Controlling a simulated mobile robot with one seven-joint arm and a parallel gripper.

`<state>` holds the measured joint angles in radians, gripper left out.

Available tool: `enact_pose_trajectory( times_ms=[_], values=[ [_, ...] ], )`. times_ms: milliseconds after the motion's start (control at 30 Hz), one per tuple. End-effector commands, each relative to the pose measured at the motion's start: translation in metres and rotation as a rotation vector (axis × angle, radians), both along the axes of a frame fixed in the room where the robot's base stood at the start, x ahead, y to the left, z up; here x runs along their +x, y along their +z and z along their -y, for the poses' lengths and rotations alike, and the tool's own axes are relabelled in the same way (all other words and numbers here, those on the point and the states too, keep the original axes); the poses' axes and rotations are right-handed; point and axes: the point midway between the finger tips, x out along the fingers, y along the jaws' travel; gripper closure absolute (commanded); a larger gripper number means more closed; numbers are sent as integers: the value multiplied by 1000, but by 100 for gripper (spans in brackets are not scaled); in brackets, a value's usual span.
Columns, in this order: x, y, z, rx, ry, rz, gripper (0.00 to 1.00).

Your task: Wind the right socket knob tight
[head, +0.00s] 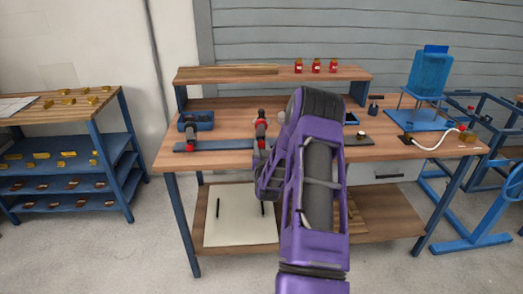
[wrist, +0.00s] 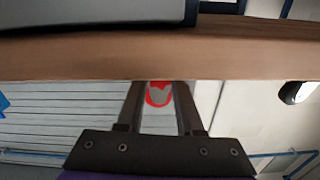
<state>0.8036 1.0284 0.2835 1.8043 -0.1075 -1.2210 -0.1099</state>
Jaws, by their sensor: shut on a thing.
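My gripper (wrist: 160,90) shows in the wrist view with its two dark fingers on either side of a red and grey piece, the right socket knob (wrist: 158,95). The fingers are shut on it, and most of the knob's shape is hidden. In the head view, a blue bar (head: 215,146) lies along the bench front. It carries a left fitting with red (head: 190,141) and a right black-and-red fitting (head: 261,128). My purple arm stands in front of the bench and covers the bar's right end. My fingertips cannot be made out clearly there.
The wooden workbench (head: 420,150) has a raised back shelf (head: 230,75) with several red jars (head: 316,66). A blue tank on a stand (head: 430,75) and a white hose (head: 438,141) are at right. A parts rack (head: 70,150) stands at left.

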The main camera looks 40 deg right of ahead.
Motion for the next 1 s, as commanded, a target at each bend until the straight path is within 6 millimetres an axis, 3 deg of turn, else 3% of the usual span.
enact_pose_trajectory(
  times_ms=[400,867,900,1000],
  values=[
    [0,1,1,152,0,93,100],
    [0,1,1,166,0,103,100],
    [0,1,1,166,0,103,63],
    [0,1,1,166,0,103,45]
  ],
)
